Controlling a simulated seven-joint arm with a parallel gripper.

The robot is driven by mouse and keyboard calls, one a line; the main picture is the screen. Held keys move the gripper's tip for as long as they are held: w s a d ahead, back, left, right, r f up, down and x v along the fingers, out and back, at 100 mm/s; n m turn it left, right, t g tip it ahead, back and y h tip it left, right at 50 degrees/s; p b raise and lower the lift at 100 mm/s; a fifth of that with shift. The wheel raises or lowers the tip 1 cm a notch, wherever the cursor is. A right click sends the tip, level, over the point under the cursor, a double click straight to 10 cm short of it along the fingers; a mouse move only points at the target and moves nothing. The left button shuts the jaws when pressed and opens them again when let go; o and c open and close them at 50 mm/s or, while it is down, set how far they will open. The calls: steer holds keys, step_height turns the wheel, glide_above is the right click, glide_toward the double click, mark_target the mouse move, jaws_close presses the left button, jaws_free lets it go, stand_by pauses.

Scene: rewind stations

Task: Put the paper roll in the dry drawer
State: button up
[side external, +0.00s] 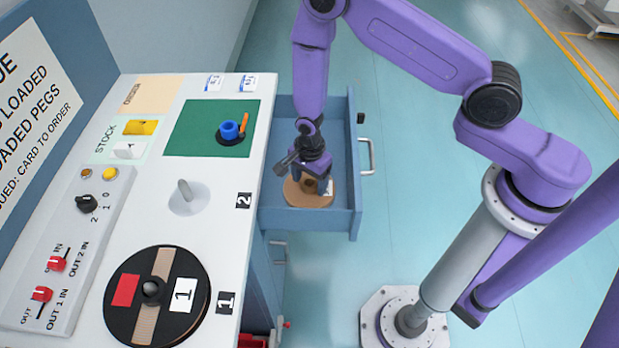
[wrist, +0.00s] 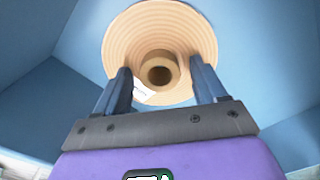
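The paper roll (side external: 295,197) is a tan disc with a raised hollow core. It lies inside the open blue drawer (side external: 351,200), towards the drawer's near end, and looks flat on its floor. In the wrist view the roll (wrist: 150,28) shows its ringed face, with a white tag by the core. My gripper (side external: 311,179) is down in the drawer over the roll. In the wrist view my gripper (wrist: 162,78) has its fingers apart, one on each side of the core, with gaps visible. No label marking the drawer as dry is readable.
A closed drawer's handle (side external: 279,251) shows below.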

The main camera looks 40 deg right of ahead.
steer(key=shift+r, duration=0.1)
steer(key=s+r+n, duration=0.2)
steer(key=r+n, duration=0.2)
steer(key=r, duration=0.5)
steer(key=s+r+n, duration=0.2)
steer(key=r+n, duration=0.1)
steer(key=r, duration=0.7)
steer(key=s+d+r+n, duration=0.4)
steer(key=s+r+n, duration=0.2)
steer(key=s+n, duration=0.4)
steer(key=s+d+r+n, duration=0.5)
steer(key=s+r+n, duration=0.1)
steer(key=s+n, duration=0.4)
steer(key=shift+s+n, duration=0.2)
steer(key=shift+n, duration=0.5)
